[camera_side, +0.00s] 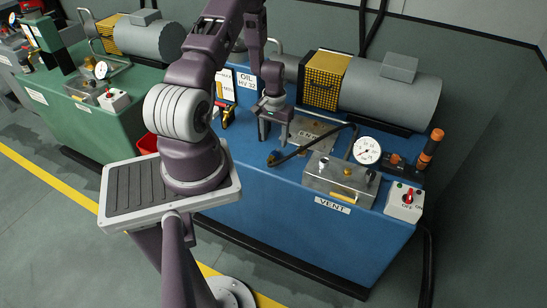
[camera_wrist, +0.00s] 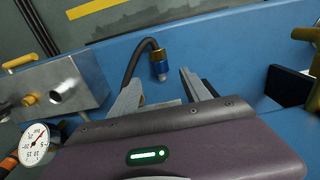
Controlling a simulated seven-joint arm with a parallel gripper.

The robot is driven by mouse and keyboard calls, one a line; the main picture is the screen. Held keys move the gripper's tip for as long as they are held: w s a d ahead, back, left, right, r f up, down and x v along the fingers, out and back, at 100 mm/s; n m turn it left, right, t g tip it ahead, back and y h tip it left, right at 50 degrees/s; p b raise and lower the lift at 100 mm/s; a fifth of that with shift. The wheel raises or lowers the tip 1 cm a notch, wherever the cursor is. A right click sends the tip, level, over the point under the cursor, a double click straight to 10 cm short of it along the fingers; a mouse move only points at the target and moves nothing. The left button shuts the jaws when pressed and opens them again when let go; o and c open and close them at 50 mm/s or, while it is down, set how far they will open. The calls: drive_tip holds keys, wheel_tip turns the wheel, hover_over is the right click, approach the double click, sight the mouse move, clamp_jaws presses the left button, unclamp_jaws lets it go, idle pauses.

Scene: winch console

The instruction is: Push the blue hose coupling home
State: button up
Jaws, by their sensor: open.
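The blue hose coupling (camera_wrist: 159,67) shows in the wrist view, with a gold collar above its blue band and a pale tip below. It hangs on the end of a black hose (camera_wrist: 129,66). My gripper (camera_wrist: 162,88) is open, with one finger on each side of the space just below the coupling; nothing is held. In the side view my gripper (camera_side: 274,136) is above the blue console, near the hose end (camera_side: 273,158). A steel block (camera_wrist: 70,84) with a round silver port (camera_wrist: 61,95) is at left in the wrist view; the coupling is apart from it.
The steel block (camera_side: 335,176) carries a yellow handle (camera_side: 343,197). Near it are a pressure gauge (camera_side: 367,150), an orange-handled lever (camera_side: 431,148) and a white switch box (camera_side: 404,203). A motor (camera_side: 390,93) and yellow cage (camera_side: 325,80) stand behind.

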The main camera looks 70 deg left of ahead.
sight(274, 154)
drive_tip(key=f, duration=0.7)
drive_tip(key=shift+s+d+f, duration=0.2)
drive_tip(key=shift+f, duration=0.05)
clamp_jaws()
